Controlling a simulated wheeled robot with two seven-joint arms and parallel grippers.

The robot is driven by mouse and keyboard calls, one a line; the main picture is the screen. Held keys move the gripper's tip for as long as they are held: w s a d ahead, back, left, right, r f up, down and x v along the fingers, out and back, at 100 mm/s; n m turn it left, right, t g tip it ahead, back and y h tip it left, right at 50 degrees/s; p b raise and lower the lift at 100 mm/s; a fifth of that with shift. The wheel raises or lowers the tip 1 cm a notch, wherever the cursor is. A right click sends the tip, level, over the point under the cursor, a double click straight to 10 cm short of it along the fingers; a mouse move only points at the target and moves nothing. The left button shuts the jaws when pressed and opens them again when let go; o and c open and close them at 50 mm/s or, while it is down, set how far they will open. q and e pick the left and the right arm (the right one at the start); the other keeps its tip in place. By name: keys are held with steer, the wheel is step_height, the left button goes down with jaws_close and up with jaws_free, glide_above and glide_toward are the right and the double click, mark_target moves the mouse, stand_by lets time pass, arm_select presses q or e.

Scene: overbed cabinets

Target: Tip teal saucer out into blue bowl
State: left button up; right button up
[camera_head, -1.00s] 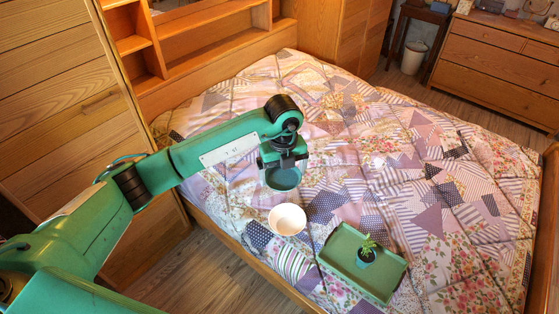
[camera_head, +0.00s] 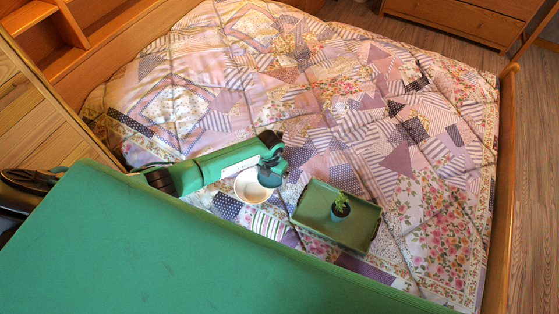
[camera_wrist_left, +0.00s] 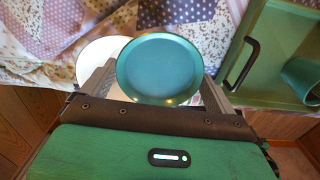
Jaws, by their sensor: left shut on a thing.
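My left gripper (camera_head: 271,161) is low over the near side of the bed and shut on the teal saucer (camera_head: 269,178). In the left wrist view the saucer (camera_wrist_left: 160,68) lies between the two fingers, its round face turned to the camera, with nothing visible on it. The only bowl in view (camera_head: 247,190) looks white to cream, not blue. It stands on the quilt just left of the saucer, which overlaps its right edge in the head view. In the wrist view the bowl (camera_wrist_left: 92,60) is partly hidden behind the saucer and a finger. My right gripper is not in view.
A striped object (camera_head: 267,224) lies in front of the bowl. The patchwork quilt (camera_head: 330,110) is clear beyond. My green arm hides much of the near foreground.

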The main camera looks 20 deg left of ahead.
arm_select(q)
steer(key=shift+f, duration=0.1)
steer(key=shift+a, duration=0.1)
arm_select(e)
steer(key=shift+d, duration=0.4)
arm_select(q)
steer(key=shift+s+r+t+h, duration=0.1)
steer(key=shift+r+t+h, duration=0.1)
steer(key=shift+t+h, duration=0.1)
steer(key=shift+a+r+t+h, duration=0.1)
steer(key=shift+r+t+h, duration=0.15)
steer(key=shift+h, duration=0.25)
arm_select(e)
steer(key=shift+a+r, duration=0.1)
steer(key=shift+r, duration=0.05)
arm_select(q)
steer(key=shift+s+r+t+h, duration=0.1)
steer(key=shift+t+h, duration=0.2)
steer(key=shift+t, duration=0.05)
steer(key=shift+a+r+t+h, duration=0.15)
steer(key=shift+r+t+h, duration=0.1)
steer(key=shift+t+h, duration=0.2)
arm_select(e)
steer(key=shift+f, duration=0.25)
arm_select(q)
steer(key=shift+s+a+r+t+h+b, duration=0.15)
steer(key=shift+t+h+b, duration=0.1)
steer(key=shift+h+b, duration=0.15)
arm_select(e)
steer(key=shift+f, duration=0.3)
